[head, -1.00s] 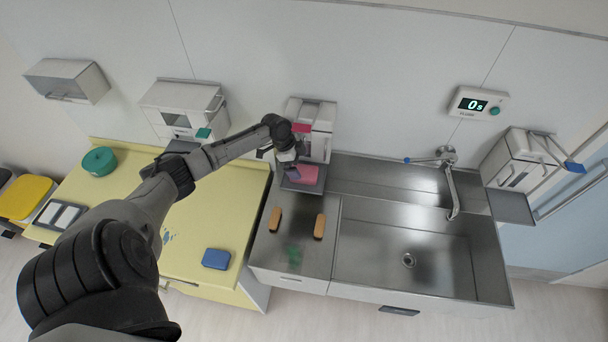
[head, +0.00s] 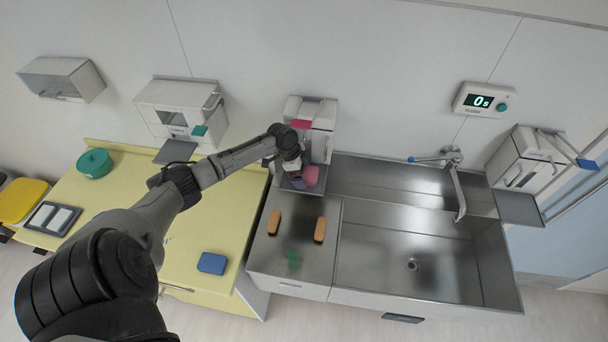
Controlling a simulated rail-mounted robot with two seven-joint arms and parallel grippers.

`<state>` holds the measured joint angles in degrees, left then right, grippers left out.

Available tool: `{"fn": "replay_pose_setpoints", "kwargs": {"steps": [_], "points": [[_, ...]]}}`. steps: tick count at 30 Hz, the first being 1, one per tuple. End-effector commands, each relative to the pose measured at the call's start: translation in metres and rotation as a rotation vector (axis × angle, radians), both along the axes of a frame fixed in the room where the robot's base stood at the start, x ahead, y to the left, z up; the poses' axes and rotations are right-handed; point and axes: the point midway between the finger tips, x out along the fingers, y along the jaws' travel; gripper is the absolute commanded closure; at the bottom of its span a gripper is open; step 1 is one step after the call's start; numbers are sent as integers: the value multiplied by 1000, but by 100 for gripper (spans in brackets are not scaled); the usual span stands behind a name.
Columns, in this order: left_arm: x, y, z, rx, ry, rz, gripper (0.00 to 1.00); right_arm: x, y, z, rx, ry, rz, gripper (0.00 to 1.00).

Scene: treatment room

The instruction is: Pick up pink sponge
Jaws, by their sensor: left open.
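The pink sponge (head: 312,174) lies on the small tray under the wall dispenser with the pink lever, above the back of the steel counter. My left gripper (head: 297,182) is open, pointing down at the sponge's left side. Its fingers are small and dark here, and I cannot tell whether they touch the sponge or straddle part of it. The gripper hides some of the sponge and tray. My right gripper is not in view.
Two orange-brown blocks (head: 320,229) and a green patch (head: 293,261) are on the steel counter left of the sink (head: 395,285). A blue sponge (head: 212,263) lies on the yellow table. The dispenser (head: 322,116) stands close behind my gripper.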

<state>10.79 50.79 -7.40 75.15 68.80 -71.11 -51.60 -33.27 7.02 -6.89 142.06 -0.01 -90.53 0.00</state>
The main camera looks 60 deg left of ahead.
Motion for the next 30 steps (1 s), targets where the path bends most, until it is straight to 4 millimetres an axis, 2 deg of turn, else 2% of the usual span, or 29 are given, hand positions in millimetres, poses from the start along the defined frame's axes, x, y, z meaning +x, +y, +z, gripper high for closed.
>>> {"fn": "replay_pose_setpoints", "kwargs": {"steps": [8,24,26,30], "points": [[0,0,-4,-1,1,0,1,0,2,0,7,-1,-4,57],[0,0,-3,-1,1,0,53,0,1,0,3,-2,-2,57],[0,0,-3,-1,1,0,57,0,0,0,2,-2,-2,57],[0,0,-3,-1,1,0,57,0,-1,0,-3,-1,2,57]]}}
